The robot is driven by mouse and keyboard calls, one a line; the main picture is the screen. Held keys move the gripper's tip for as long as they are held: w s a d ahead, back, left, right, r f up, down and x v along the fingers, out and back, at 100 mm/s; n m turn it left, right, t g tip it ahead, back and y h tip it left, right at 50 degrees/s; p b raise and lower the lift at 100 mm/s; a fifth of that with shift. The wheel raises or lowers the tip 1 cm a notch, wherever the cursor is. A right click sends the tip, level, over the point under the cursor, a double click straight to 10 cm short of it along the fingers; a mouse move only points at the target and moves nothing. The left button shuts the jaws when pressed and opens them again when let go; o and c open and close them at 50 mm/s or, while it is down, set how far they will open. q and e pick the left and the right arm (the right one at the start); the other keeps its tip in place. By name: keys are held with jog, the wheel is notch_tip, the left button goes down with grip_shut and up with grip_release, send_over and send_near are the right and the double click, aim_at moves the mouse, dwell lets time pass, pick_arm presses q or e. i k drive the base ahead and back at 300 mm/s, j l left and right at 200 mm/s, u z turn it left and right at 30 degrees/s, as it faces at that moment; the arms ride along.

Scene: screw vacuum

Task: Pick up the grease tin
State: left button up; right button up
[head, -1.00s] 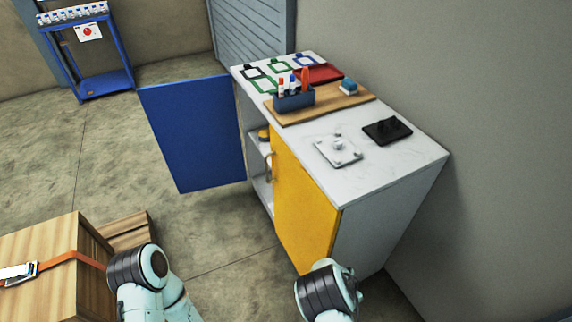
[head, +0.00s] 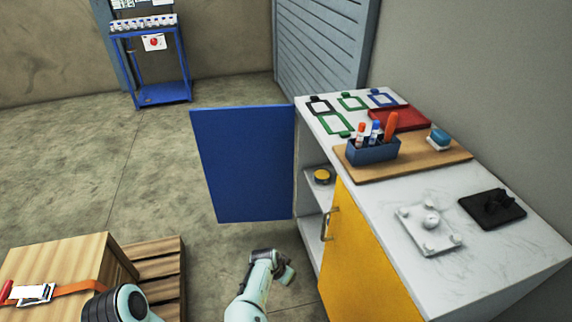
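A small tin with a yellow top (head: 322,176), which looks like the grease tin, stands on a shelf inside the cabinet (head: 312,210). It shows through the open side, behind the open blue door (head: 245,165). One of my arms shows at the bottom left, and an arm link with a bent end shows at the bottom centre, on the floor side of the cabinet. I cannot make out fingertips of either gripper. No arm part touches the tin.
The yellow door (head: 365,260) with its handle covers the near part of the cabinet. A wooden crate (head: 65,265) stands at lower left.

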aim_at(321, 176)
jog(key=i+j, duration=0.15)
jog(key=i, duration=0.25)
jog(key=i+j+z, duration=0.1)
jog(key=i, duration=0.35)
jog(key=i+j+z, duration=0.1)
jog(key=i+j, duration=0.2)
jog(key=i+j+z, duration=0.15)
jog(key=i+z, duration=0.2)
jog(key=i+j+z, duration=0.2)
jog(key=z, duration=0.15)
jog(key=i+j+z, duration=0.2)
jog(key=j+z, duration=0.15)
